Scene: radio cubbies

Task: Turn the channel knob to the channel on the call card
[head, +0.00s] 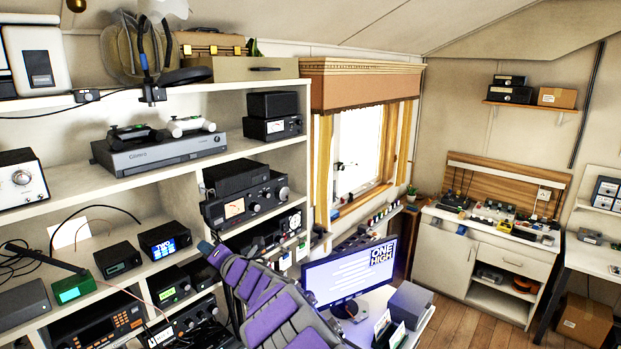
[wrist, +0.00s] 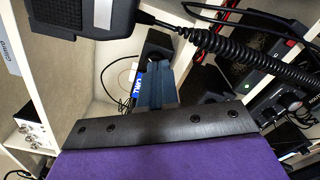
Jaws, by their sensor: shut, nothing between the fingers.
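In the wrist view my gripper (wrist: 157,90) points into a cubby. A blue label reading "CALL" (wrist: 137,86) is partly hidden behind the fingers there. No call card can be picked out for certain. Several radios carry round knobs: a black radio (head: 240,200) on the middle shelf and a dark radio (head: 185,322) low down. Which one has the channel knob, and its setting, cannot be told.
A small radio (head: 165,240) has a lit blue screen, apparently reading "TWO". A monitor (head: 350,270) shows text with "ONE HIGH". A hand microphone (wrist: 85,15) and coiled cord (wrist: 240,50) cross close above the fingers in the wrist view. Shelf boards and dividers bound the cubbies.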

